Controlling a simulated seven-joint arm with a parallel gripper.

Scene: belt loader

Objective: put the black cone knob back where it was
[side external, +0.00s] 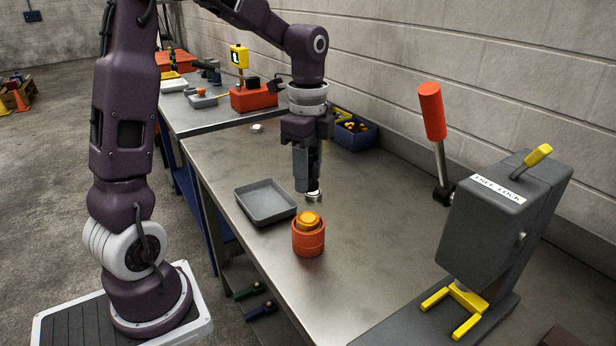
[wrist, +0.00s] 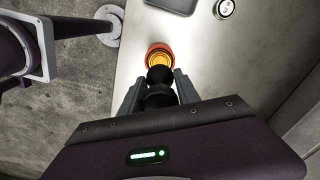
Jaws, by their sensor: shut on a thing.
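My gripper (side external: 309,186) points down above the table. In the wrist view its two grey fingers (wrist: 157,86) are shut on the black cone knob (wrist: 159,76), a dark rounded piece that sticks out past the fingertips. In the side view the knob is hard to make out against the dark fingers. The place the knob came from cannot be told from these frames.
An orange cylinder (side external: 308,243) with a yellow top stands on the steel table (side external: 380,210), just beyond the knob in the wrist view. A grey tray (side external: 250,209) lies left. A grey press (side external: 500,225) with a red-handled lever (side external: 432,112) stands right. A small silver round piece (wrist: 225,9) lies near the tray.

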